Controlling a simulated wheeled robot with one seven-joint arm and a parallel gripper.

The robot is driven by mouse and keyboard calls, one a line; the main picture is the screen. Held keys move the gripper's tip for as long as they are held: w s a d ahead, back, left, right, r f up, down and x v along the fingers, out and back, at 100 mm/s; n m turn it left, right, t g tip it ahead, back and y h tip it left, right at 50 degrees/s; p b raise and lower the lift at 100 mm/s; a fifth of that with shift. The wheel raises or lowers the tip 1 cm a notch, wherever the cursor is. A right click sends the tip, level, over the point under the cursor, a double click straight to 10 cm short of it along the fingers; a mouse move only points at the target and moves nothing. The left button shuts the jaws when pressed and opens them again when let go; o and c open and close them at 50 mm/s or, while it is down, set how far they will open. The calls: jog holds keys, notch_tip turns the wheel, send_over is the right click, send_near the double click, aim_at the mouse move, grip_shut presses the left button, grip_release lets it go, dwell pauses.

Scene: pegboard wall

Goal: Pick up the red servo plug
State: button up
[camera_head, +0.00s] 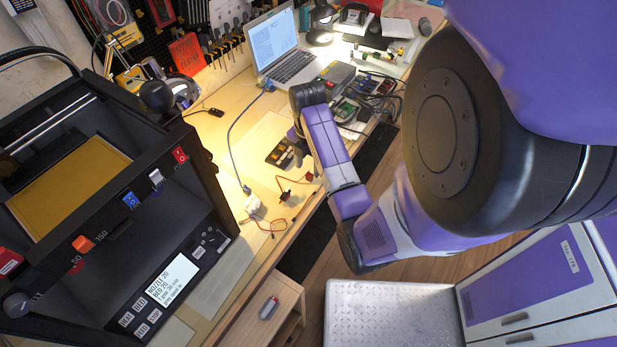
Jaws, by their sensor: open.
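A small red piece (309,177), which looks like the red servo plug, lies near the right edge of the wooden bench, at the end of a thin red lead. The lead runs to a small dark part (285,194) on its left. An orange lead (270,226) lies closer to the front, beside a small white part (252,204). My gripper (298,147) hangs over the bench, above and behind the red piece in the picture. It is largely hidden by my purple forearm, is open, and appears empty and apart from the red piece.
A black 3D printer (110,235) fills the left. A laptop (277,48) stands at the back. Circuit boards and dark cables (370,92) crowd the bench's right side. A blue cable (232,135) crosses the middle. A white textured surface (390,315) is below right.

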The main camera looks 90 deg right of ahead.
aim_at(310, 174)
jog(key=f, duration=0.5)
jog(key=shift+s+d+p, duration=0.15)
jog(key=shift+d+p, duration=0.1)
jog(key=shift+p, duration=0.1)
jog(key=shift+c, duration=0.2)
grip_shut()
